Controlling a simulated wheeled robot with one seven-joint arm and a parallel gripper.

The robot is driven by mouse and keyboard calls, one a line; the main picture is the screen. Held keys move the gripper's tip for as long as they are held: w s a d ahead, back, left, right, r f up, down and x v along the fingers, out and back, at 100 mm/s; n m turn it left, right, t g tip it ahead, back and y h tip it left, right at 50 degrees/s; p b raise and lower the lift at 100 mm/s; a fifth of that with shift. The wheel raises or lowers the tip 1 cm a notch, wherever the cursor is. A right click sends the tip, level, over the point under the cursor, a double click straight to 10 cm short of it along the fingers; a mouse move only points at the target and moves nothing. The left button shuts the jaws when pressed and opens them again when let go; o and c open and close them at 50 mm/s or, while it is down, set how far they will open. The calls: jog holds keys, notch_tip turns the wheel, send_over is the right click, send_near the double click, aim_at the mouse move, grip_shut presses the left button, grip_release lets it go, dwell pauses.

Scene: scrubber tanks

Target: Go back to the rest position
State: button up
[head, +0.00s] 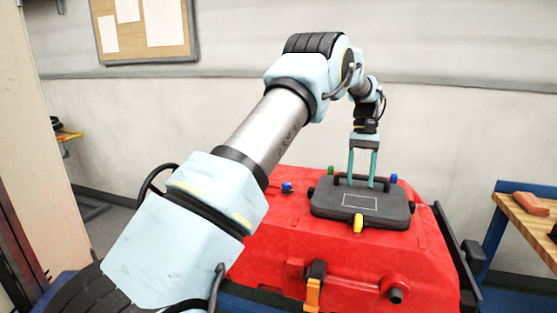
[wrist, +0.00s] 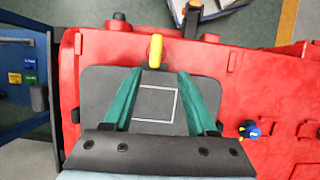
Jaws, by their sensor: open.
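My gripper (head: 361,186) hangs from my arm with its two green fingers pointing down over the dark grey lid (head: 378,210) on the red scrubber tank (head: 275,240). The fingers are apart, near the lid's black handle (head: 345,179); I cannot tell if they touch it. In the wrist view, the open fingers (wrist: 158,73) lie over the grey lid (wrist: 95,95), with its pale rectangle outline between them. A yellow latch (head: 358,223) sits at the lid's front edge. The handle is hidden in the wrist view.
A blue knob (head: 287,187) stands on the tank left of the lid. An orange latch (head: 313,293) is on the tank's front. A wooden-topped bench (head: 530,215) holding a brick-like block (head: 530,204) stands at the right. A wall with a pinboard (head: 172,35) is behind.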

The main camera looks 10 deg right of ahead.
jog(key=s+a+r+n+t+h, duration=0.1)
jog(key=a+n+t+h, duration=0.15)
jog(key=a, duration=2.05)
jog(key=s+a+f+n+t, duration=0.1)
jog(key=s+a+f+t, duration=0.1)
jog(key=s+a, duration=1.2)
jog(key=shift+s+a+f+t, duration=0.4)
jog(key=shift+a+t, duration=0.05)
jog(key=shift+t, duration=0.1)
